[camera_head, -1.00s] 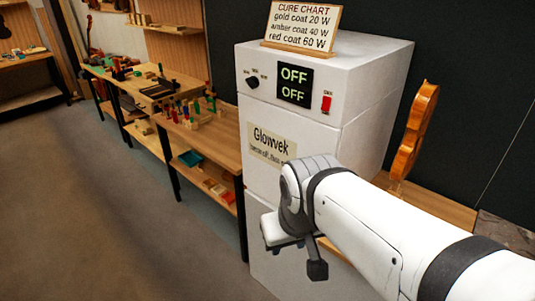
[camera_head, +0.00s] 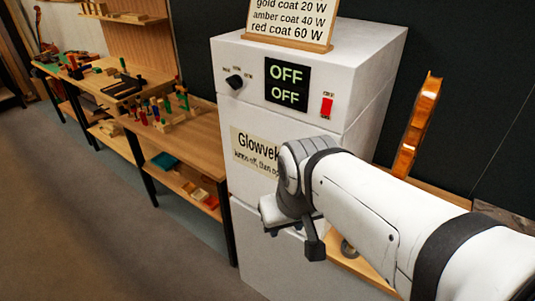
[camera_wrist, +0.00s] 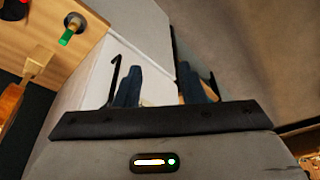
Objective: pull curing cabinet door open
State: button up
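The curing cabinet (camera_head: 370,70) is a tall white box at the centre of the head view. Its front carries a display (camera_head: 287,84) reading OFF on both lines, a black knob (camera_head: 234,81) and a red switch (camera_head: 326,106). The door (camera_head: 243,185), below the panel with a Glowvek label (camera_head: 252,153), looks shut; my arm covers its right part. My gripper (camera_wrist: 160,88) is in front of the door, its two dark fingers apart with a gap between them. White cabinet surface (camera_wrist: 145,30) shows beyond them in the wrist view. I cannot make out the door handle.
A wooden bench (camera_head: 200,140) with small bottles and tools stands left of the cabinet. A violin (camera_head: 417,125) stands to the right on a wooden surface. A cure chart (camera_head: 294,22) sits on top of the cabinet. Grey floor (camera_head: 90,220) is open at the front left.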

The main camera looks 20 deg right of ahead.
aim_at(253, 136)
jog(key=z, duration=1.45)
jog(key=k, duration=1.7)
jog(key=u, duration=0.8)
jog(key=i, duration=1)
jog(key=u, duration=0.05)
